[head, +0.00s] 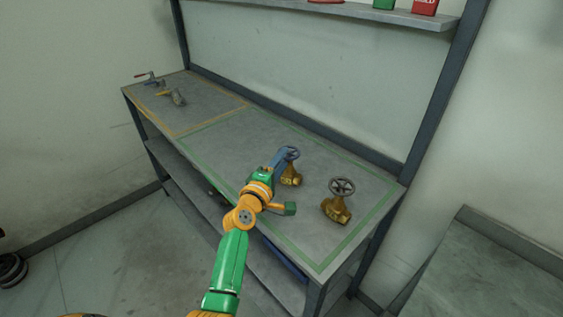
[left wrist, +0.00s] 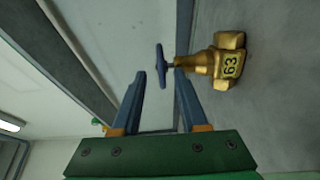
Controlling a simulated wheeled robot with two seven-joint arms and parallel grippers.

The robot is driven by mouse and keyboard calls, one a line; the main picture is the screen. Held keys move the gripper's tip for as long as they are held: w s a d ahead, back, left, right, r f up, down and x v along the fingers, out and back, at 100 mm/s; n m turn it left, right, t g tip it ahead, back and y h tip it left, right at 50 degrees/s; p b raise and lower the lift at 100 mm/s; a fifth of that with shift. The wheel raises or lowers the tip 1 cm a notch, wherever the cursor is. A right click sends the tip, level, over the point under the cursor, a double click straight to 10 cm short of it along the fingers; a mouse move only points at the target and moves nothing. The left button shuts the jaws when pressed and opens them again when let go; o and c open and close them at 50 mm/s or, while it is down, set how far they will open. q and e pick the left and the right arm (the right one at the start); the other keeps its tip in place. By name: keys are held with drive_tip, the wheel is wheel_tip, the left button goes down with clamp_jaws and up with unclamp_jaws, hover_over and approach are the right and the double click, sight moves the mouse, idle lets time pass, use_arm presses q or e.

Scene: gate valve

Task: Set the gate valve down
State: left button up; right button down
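A brass gate valve (head: 291,178) with a blue handwheel stands on the bench, inside the green outline. It also shows in the left wrist view (left wrist: 227,64), with the number 63 on its body. My left gripper (head: 280,158) is at the handwheel's left side. In the left wrist view, its two blue fingers (left wrist: 160,72) are apart, with the handwheel showing between their tips and one tip close to the stem. I cannot tell whether that tip touches it. The valve looks upright and rests on the bench top. My right gripper is not in view.
A second brass valve (head: 337,208) with a dark handwheel stands to the right on the bench (head: 225,147). Two fittings (head: 173,97) lie inside the yellow outline at the far left. A shelf (head: 385,14) hangs above.

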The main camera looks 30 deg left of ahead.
use_arm(q)
drive_tip(key=s, duration=1.2)
drive_tip(key=shift+d+r, duration=0.25)
drive_tip(key=shift+d, duration=0.1)
